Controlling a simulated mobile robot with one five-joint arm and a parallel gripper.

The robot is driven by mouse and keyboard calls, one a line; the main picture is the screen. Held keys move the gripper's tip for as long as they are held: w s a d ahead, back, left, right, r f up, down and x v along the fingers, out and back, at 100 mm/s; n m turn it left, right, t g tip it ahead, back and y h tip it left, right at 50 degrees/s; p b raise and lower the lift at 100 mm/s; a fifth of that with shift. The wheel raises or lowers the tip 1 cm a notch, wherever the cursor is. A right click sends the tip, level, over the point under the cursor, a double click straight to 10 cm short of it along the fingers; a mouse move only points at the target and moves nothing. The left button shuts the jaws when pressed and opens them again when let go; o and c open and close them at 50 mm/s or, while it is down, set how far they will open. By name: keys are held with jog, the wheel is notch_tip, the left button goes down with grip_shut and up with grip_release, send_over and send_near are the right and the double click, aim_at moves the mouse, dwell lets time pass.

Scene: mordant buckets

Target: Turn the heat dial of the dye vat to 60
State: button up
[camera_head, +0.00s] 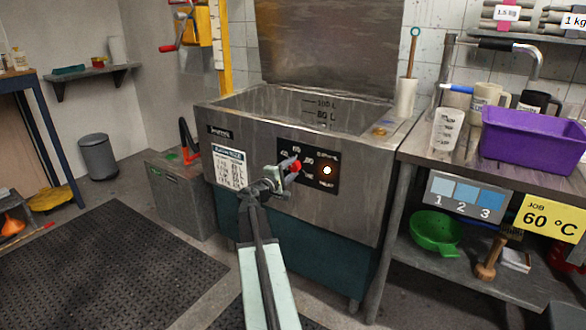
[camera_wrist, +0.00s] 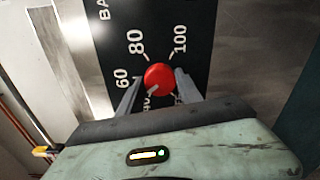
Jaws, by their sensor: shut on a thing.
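The dye vat (camera_head: 305,202) is a steel tank with a black control panel on its front. The red heat dial (camera_wrist: 158,75) sits on that panel, with 60, 80 and 100 printed around it in the wrist view. A pale mark on the dial's lower-left side points toward the partly hidden 40. My gripper (camera_wrist: 157,86) has a finger on each side of the dial and is shut on it. In the head view, my gripper (camera_head: 288,166) reaches the panel and partly covers the dial (camera_head: 297,165).
A yellow card (camera_head: 549,216) reads "JOB 60 °C". A bench with a purple bin (camera_head: 530,140) and a measuring cup (camera_head: 447,130) stands at the right. A grey box (camera_head: 180,190) stands left of the vat.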

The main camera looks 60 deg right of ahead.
jog(key=m, duration=0.4)
jog(key=shift+s+m, duration=0.15)
jog(key=shift+m, duration=1.75)
jog(key=o, duration=1.4)
jog(key=shift+c, duration=0.2)
jog(key=a, duration=0.7)
jog(key=shift+a, duration=0.4)
